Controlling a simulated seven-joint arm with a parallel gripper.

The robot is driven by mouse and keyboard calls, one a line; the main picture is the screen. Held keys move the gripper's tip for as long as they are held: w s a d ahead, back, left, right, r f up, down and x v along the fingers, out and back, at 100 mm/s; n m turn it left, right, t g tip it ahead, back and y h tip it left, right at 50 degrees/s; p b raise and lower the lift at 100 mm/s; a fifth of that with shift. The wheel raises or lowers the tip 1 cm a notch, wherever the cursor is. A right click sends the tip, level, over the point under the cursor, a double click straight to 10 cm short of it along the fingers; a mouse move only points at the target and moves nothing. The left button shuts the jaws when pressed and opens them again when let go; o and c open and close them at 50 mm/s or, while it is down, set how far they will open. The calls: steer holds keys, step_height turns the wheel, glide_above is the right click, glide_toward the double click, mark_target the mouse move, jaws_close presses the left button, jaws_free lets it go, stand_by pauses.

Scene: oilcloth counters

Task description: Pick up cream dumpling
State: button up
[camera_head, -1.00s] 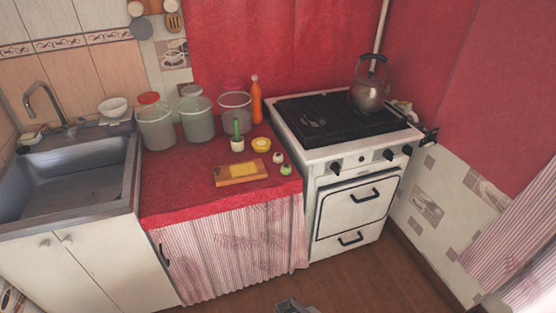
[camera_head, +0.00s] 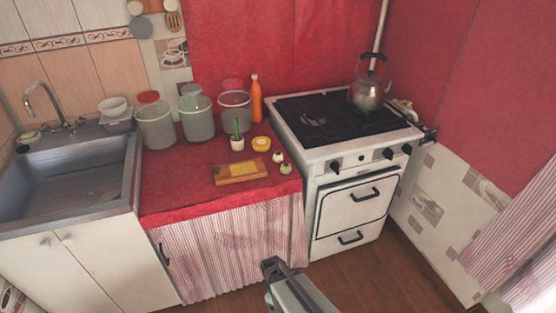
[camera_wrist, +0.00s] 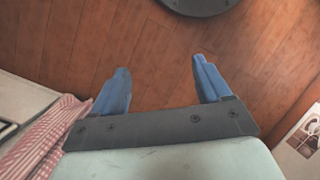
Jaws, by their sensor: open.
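A small cream dumpling (camera_head: 278,157) sits on the red oilcloth counter (camera_head: 185,203), near its right side by the stove. A small green dumpling-like piece (camera_head: 285,169) lies just in front of it. My gripper (camera_head: 270,265) is low in front of the counter's curtain, well apart from the dumpling. In the wrist view my gripper (camera_wrist: 160,85) has its two blue fingers spread wide with nothing between them, above the wooden floor. The dumpling is not in the wrist view.
A wooden board (camera_head: 240,172) with a yellow slab, a yellow bowl (camera_head: 261,144), a white pot with a green plant (camera_head: 237,143), an orange bottle (camera_head: 256,98) and glass jars (camera_head: 196,120) stand around the dumpling. The stove (camera_head: 345,130) borders the right. The counter's front is clear.

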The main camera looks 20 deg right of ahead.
steer(key=w+r+n+t, duration=0.4)
steer(key=w+r+n, duration=0.4)
steer(key=w+r, duration=0.6)
step_height(320, 180, up, 23)
steer(key=n+t+h, duration=0.1)
steer(key=n+t, duration=0.1)
steer(key=n, duration=0.5)
glide_above(277, 154)
steer(key=s+a, duration=1)
steer(key=shift+w, duration=0.25)
steer(key=w+d+r+m+g+y, duration=0.2)
steer(key=w+d+r+g, duration=0.1)
steer(key=w+d+r, duration=0.6)
steer(key=shift+w+d+f, duration=0.1)
steer(key=shift+d+f, duration=0.1)
steer(key=shift+f, duration=2.3)
steer(key=shift+w+d+f, duration=0.1)
steer(key=shift+d+f, duration=0.1)
steer(key=shift+f, duration=2.3)
steer(key=shift+d+f, duration=0.2)
steer(key=shift+f, duration=2.3)
steer(key=c, duration=0.7)
